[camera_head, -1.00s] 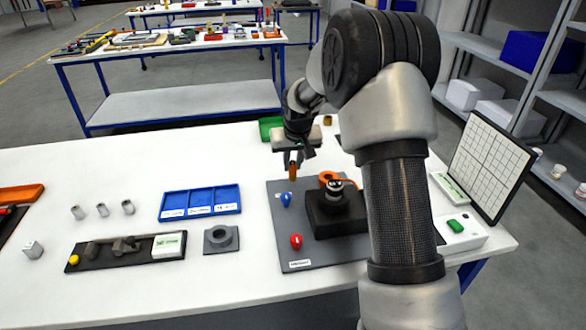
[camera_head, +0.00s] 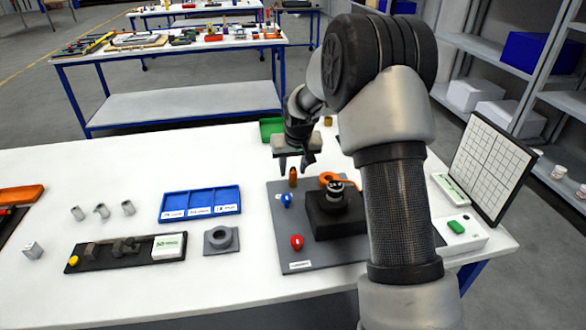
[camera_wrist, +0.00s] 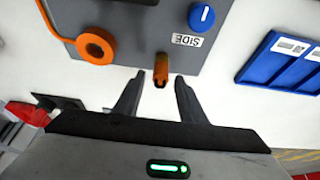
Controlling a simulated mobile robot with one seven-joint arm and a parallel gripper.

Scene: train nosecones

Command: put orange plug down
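The orange plug (camera_head: 293,176) stands upright near the back edge of the grey panel on the table. In the wrist view the orange plug (camera_wrist: 161,70) shows just beyond and between the fingertips, with space on either side of it. My gripper (camera_head: 296,165) is open and above the plug. In the wrist view my gripper (camera_wrist: 157,80) shows its two dark fingers spread apart with nothing held between them.
The grey panel (camera_head: 277,222) also carries a blue knob (camera_head: 286,200), a red knob (camera_head: 297,242), a black block (camera_head: 335,215) and an orange ring (camera_head: 328,179). A blue tray (camera_head: 200,202) lies to the left. A green bin (camera_head: 271,129) is behind my gripper.

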